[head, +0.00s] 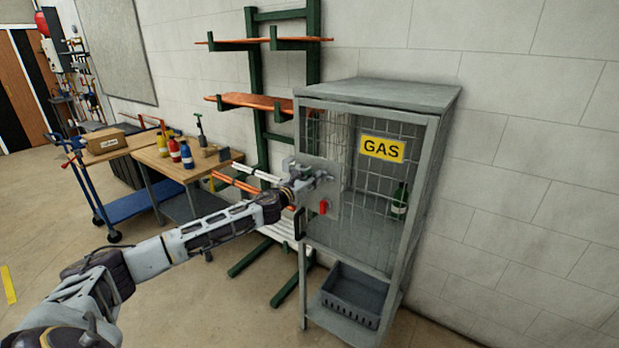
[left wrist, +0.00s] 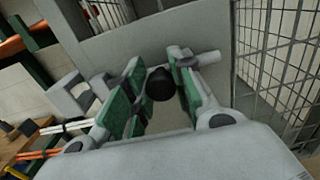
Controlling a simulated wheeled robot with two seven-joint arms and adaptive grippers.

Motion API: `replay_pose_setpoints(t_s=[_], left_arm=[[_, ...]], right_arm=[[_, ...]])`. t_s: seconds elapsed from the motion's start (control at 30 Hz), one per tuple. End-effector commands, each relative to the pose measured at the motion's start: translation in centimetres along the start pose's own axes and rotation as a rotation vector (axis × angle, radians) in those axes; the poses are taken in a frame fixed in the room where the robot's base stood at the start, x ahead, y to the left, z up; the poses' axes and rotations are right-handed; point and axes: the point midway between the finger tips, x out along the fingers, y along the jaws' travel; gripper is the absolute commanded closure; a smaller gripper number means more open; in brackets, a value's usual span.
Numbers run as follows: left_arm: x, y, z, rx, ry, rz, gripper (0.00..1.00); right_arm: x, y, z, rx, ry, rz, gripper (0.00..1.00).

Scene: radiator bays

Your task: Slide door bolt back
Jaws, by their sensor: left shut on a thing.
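The grey wire-mesh gas cabinet (head: 377,92) stands against the wall with its door closed. The door bolt (head: 325,177) is a light grey bar on a plate at the door's left side. In the left wrist view the bolt bar (left wrist: 207,58) shows beside the fingers, with a black knob (left wrist: 160,84) between the green pads. My left gripper (head: 301,176) is shut on the bolt's knob; the fingers also show in the left wrist view (left wrist: 154,72). The fingers partly hide the bolt. My right gripper is not in view.
A red tag or lock (head: 323,207) is on the door below the bolt. A green bottle (head: 399,201) is inside, and a dark crate (head: 354,293) sits on the lower shelf. A green rack (head: 254,80) and a workbench (head: 150,158) stand to the left. Floor in front is clear.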

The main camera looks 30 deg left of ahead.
Motion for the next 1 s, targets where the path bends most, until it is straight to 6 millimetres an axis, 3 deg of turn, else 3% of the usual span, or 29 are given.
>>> replay_pose_setpoints(t_s=[0.03, 0.07, 0.23, 0.67, 1.0], left_arm=[[0.0, -0.4, -0.2, -0.003, 0.002, -0.009, 1.00], [0.0, -0.4, -0.2, -0.003, 0.002, -0.009, 0.73], [0.0, -0.4, -0.1, -0.002, 0.001, -0.008, 0.53], [-0.1, -0.2, -0.1, -0.001, 0.001, -0.004, 0.53], [-1.4, -0.1, -0.1, 0.000, 0.001, -0.002, 0.53]], right_arm=[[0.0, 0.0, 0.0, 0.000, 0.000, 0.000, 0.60], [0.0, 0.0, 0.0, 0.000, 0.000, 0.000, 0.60], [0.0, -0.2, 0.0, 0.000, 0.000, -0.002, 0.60], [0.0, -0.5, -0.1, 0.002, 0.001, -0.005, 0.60], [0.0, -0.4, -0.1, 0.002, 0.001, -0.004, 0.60]])
